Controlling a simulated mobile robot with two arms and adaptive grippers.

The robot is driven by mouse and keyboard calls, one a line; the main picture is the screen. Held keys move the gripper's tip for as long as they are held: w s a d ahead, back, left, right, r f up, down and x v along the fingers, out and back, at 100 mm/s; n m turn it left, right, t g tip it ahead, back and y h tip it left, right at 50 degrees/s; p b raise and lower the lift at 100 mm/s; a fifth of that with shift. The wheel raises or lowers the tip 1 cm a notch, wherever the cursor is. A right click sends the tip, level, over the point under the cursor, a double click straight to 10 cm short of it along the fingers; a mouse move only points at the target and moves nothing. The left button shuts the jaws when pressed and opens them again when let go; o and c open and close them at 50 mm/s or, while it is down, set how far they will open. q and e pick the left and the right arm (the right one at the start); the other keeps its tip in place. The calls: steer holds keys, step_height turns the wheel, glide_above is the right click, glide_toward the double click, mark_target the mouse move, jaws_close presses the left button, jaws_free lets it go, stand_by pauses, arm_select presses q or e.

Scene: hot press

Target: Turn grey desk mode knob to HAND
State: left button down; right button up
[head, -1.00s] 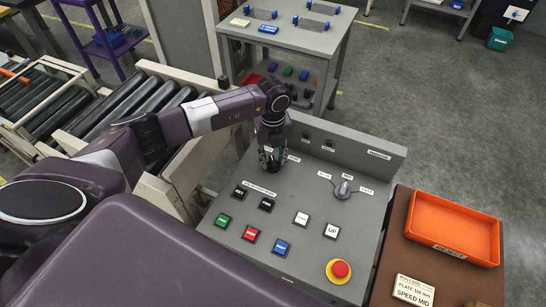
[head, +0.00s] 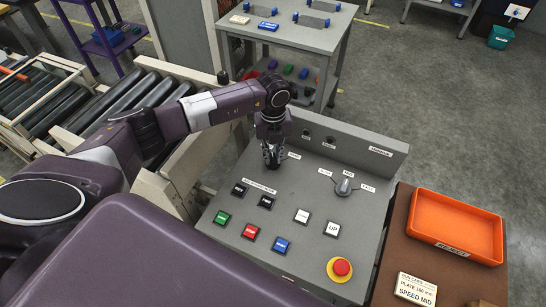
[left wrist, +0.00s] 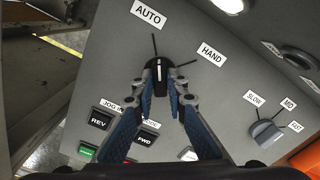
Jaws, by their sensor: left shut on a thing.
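The mode knob (left wrist: 158,70) is small and black with a white pointer line, on the grey sloped desk (head: 300,180). In the left wrist view its line runs towards the AUTO label (left wrist: 149,14); the HAND label (left wrist: 212,53) is to its right, and a dark tick mark leads to each. My left gripper (left wrist: 160,84) is shut on the knob, one blue-padded finger on each side. In the head view the left gripper (head: 271,163) points down at the desk and hides the knob. My right gripper is not in view.
A grey SLOW/MID/FAST-type selector (head: 344,186) stands to the right on the desk. Several push buttons, including green (head: 222,217) and blue (head: 282,246), and a red emergency stop (head: 341,268) sit nearer. An orange tray (head: 455,225) is at right, rollers at left.

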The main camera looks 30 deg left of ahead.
mark_target(273, 158)
arm_select(q)
steer(key=m+b, duration=0.8)
steer(key=m, duration=0.1)
steer(key=shift+f+b, duration=0.15)
steer(key=shift+b, duration=0.2)
steer(key=m+b, duration=0.3)
steer(key=shift+m, duration=0.4)
steer(key=shift+r+m+b, duration=0.2)
steer(key=shift+m+b, duration=0.6)
steer(key=shift+m, duration=0.1)
steer(key=c, duration=1.9)
jaws_free()
steer(key=shift+c, duration=0.2)
step_height(273, 158, up, 12)
